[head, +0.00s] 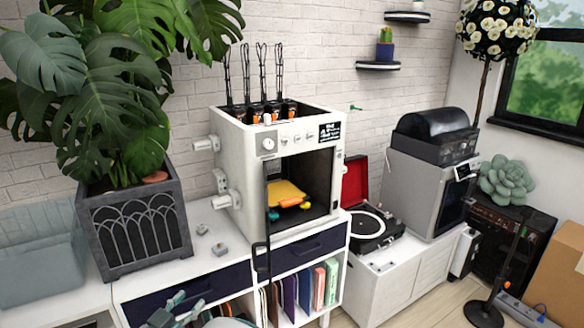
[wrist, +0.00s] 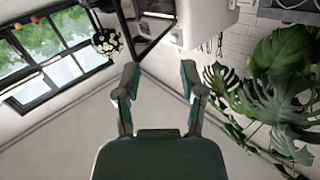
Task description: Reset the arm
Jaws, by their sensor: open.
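My gripper (wrist: 158,82) shows in the wrist view with its two grey and teal fingers spread apart and nothing between them. In the head view, part of my gripper (head: 176,308) shows at the bottom edge, in front of the white cabinet (head: 128,292). It looks clear of the cabinet, but the exact gap cannot be told. The wrist view is turned over, with the ceiling or wall, the window and the plant around the fingers.
A record player (head: 370,228) and a silver oven-like unit (head: 422,195) stand to the right.

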